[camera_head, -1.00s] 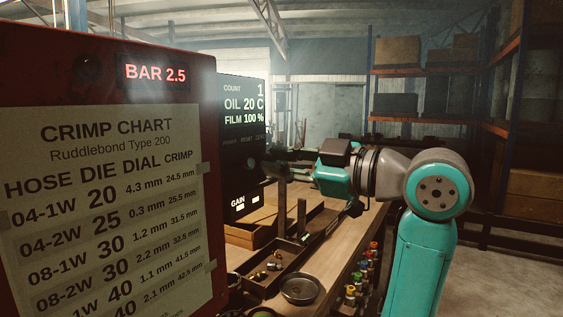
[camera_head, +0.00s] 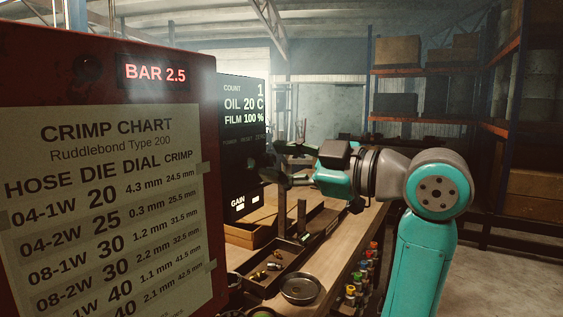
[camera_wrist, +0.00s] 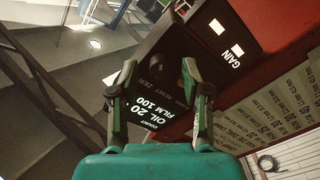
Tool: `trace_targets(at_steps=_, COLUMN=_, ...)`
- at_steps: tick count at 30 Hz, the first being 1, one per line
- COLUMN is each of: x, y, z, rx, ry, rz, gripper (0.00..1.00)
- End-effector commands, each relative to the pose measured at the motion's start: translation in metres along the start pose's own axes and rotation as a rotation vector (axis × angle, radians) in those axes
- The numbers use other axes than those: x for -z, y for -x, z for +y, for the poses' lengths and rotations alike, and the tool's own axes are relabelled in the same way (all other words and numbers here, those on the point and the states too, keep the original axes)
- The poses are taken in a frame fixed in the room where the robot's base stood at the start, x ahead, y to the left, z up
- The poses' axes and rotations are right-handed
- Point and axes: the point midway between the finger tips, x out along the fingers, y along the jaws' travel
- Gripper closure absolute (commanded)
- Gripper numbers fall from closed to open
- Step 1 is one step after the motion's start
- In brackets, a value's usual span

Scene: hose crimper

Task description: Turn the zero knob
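The dark control panel (camera_head: 240,180) shows COUNT, OIL and FILM readings, with a row of small labels below them that includes ZERO (camera_head: 261,136). In the wrist view the panel appears upside down, and its ZERO label (camera_wrist: 155,83) lies between my fingers. A dark round knob (camera_wrist: 157,67) shows faintly by that label; its outline is hard to make out. My gripper (camera_head: 279,164) is open and empty in front of the panel's right side. In the wrist view my gripper (camera_wrist: 159,65) has its fingers spread either side of the knob area; I cannot tell whether they touch anything.
The red cabinet (camera_head: 205,90) with the crimp chart (camera_head: 110,200) stands at the left. Below the panel, the bench (camera_head: 325,260) carries a tray of small fittings (camera_head: 270,268), a round dish (camera_head: 301,288) and several coloured caps (camera_head: 358,275). Shelving (camera_head: 500,130) stands at the back right.

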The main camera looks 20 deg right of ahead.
Motion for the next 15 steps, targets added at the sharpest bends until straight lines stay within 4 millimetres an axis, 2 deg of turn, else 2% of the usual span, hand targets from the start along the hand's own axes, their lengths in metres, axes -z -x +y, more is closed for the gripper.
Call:
trace_targets(at_steps=5, x=0.000, y=0.004, z=0.001, rx=-0.001, ry=0.000, rz=0.000, gripper=0.53)
trace_targets(at_steps=8, x=0.000, y=0.014, z=0.001, rx=-0.003, ry=0.001, rz=0.000, gripper=0.53)
trace_targets(at_steps=15, x=-0.001, y=0.058, z=0.001, rx=-0.005, ry=0.002, rz=-0.003, gripper=0.53)
